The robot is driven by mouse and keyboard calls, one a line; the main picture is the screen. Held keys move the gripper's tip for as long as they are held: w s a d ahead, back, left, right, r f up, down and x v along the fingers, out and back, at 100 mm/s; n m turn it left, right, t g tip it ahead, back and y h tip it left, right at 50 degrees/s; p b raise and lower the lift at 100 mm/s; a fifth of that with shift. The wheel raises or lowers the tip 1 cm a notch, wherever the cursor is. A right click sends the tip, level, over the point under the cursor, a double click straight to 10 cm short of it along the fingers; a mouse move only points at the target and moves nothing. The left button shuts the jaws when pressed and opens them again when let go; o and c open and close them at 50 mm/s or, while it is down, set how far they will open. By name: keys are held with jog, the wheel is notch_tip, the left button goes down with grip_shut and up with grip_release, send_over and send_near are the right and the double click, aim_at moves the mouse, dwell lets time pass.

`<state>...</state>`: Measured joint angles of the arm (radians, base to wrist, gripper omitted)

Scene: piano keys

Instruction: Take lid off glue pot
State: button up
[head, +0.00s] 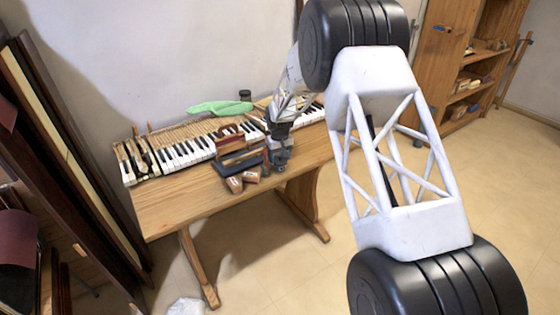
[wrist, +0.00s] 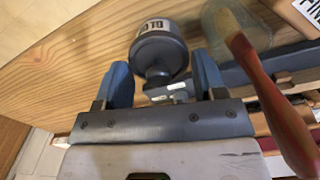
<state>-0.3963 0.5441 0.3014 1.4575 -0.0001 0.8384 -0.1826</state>
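A dark grey glue pot (wrist: 160,48) with a white label with dark lettering sits between my gripper's fingers in the wrist view. A narrower dark neck or knob (wrist: 158,75) is on its side nearest my gripper; I cannot tell where the lid meets the pot. My gripper (wrist: 161,68) is open, with one blue-grey finger on each side and visible gaps around the knob. In the head view my gripper (head: 279,143) is low over the front of the table, and a small grey shape beneath it is too small to identify surely.
A wooden table (head: 185,208) carries piano keys (head: 190,150), a green cloth (head: 219,107) and a dark jar (head: 245,95). Brownish blocks (head: 235,184) lie near the front edge. In the wrist view a red-brown handle (wrist: 275,110) and a clear glass jar (wrist: 236,25) are close on the right.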

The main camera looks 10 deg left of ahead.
aim_at(280, 156)
jog(key=c, duration=0.4)
jog(key=shift+o, duration=0.2)
jog(key=shift+r, duration=0.15)
jog(key=shift+r, duration=1.5)
jog(key=shift+s+d+r, duration=0.1)
jog(key=shift+s+r, duration=0.1)
jog(key=shift+s, duration=0.05)
jog(key=s+d, duration=0.3)
jog(key=s, duration=0.4)
jog(key=s+d+r, duration=0.1)
jog(key=s+d, duration=0.1)
jog(key=s, duration=0.5)
jog(key=shift+s+d+r, duration=0.15)
jog(key=shift+d, duration=0.25)
